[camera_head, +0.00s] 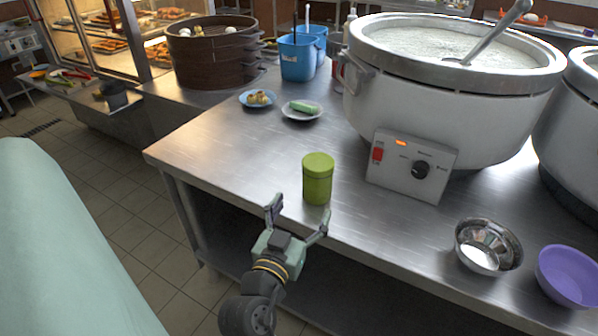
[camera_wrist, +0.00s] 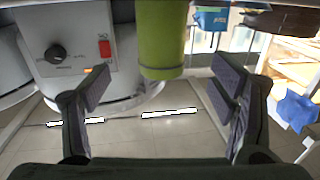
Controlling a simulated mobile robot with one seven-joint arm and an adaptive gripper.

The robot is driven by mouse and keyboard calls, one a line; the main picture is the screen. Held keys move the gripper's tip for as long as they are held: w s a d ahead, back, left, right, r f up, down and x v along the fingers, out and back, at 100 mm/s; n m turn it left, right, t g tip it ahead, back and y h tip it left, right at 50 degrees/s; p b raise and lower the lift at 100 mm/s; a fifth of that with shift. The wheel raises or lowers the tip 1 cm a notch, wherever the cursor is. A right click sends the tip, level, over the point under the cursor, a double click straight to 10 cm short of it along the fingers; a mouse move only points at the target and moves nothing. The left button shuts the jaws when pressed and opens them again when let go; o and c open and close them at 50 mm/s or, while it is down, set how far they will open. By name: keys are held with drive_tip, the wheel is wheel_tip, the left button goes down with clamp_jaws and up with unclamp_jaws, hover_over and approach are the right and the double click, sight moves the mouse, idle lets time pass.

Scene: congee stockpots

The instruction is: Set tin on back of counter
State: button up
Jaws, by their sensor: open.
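A green lidded tin (camera_head: 318,179) stands upright near the front edge of the steel counter (camera_head: 225,148). My gripper (camera_head: 297,214) is open and empty in front of the tin, its fingers spread, just off the counter's front edge. In the wrist view the tin (camera_wrist: 163,40) shows at the top centre, beyond and between the two open fingers (camera_wrist: 165,90). No contact between the fingers and the tin is visible. The counter's back, behind the big pot, is partly hidden.
A large white congee pot (camera_head: 450,90) with a ladle stands right of the tin. Two small plates (camera_head: 302,117) (camera_head: 257,103), blue buckets (camera_head: 298,60) and a bamboo steamer (camera_head: 215,60) lie farther back. A steel bowl (camera_head: 487,246) and purple bowl (camera_head: 567,276) are right. Counter left of the tin is clear.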

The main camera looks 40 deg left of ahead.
drive_tip(key=shift+s+d+p, duration=0.1)
drive_tip(key=shift+s+p, duration=0.3)
drive_tip(key=shift+p, duration=0.15)
